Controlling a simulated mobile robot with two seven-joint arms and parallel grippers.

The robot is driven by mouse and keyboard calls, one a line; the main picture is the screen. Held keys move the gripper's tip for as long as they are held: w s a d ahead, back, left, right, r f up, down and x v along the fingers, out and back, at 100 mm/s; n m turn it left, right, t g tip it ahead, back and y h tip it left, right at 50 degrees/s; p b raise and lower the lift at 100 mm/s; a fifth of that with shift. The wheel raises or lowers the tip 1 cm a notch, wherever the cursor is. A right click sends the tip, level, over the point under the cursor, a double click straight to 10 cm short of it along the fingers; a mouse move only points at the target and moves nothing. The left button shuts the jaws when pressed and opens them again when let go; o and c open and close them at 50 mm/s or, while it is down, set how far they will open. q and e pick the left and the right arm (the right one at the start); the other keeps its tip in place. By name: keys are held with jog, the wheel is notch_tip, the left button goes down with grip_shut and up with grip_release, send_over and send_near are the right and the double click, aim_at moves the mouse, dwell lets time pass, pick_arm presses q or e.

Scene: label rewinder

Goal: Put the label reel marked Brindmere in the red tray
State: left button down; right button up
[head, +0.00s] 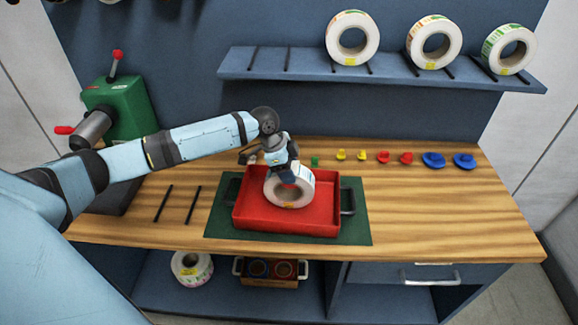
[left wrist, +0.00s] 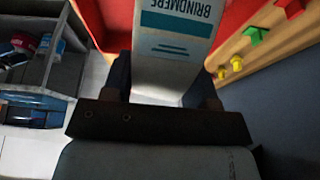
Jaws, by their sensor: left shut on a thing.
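The label reel marked Brindmere (left wrist: 172,45) shows its white band with a teal stripe and the word BRINDMERE in the left wrist view. In the head view the reel (head: 290,203) stands on edge within the outline of the red tray (head: 320,222). I cannot tell whether it touches the tray floor. My left gripper (head: 288,170) is shut on the reel's upper part from above. The red tray sits on a dark green mat (head: 358,200) on the wooden bench and has dark side handles. My right gripper is not in view.
Several small coloured knobs (head: 383,157) stand along the bench behind and right of the tray. Other reels (head: 352,38) stand on the blue shelf (head: 400,75), and one reel (head: 192,268) lies below the bench. A green machine (head: 128,105) stands at left. The bench's right side is clear.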

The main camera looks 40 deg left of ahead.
pick_arm(q)
jog(key=shift+f, duration=0.25)
jog(key=shift+c, duration=1.6)
grip_release()
